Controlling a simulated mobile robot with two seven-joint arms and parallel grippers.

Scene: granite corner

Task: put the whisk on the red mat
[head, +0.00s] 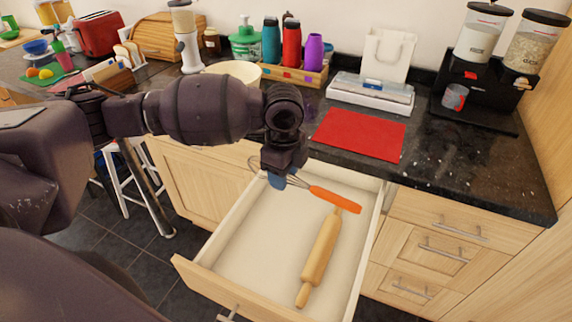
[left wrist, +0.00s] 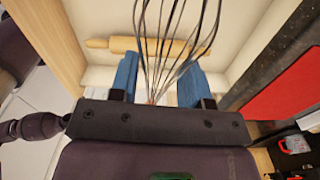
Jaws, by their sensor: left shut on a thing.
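The whisk has an orange handle (head: 334,198) and thin wire loops, which also show large in the left wrist view (left wrist: 172,40). My left gripper (head: 277,180) is shut on the whisk near its wires, with blue fingers on both sides in the left wrist view (left wrist: 156,85). The whisk is over the open drawer (head: 245,235); I cannot tell whether it touches the drawer. The red mat (head: 360,134) lies flat and bare on the dark counter, to the right of and behind the gripper. It also shows in the left wrist view (left wrist: 287,98). My right gripper is not in view.
A wooden rolling pin (head: 320,247) lies in the drawer below the whisk. A white scale (head: 371,94), a crate of bottles (head: 294,74) and a cream bowl (head: 234,72) stand behind the mat. A dispenser stand (head: 478,95) is at the right.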

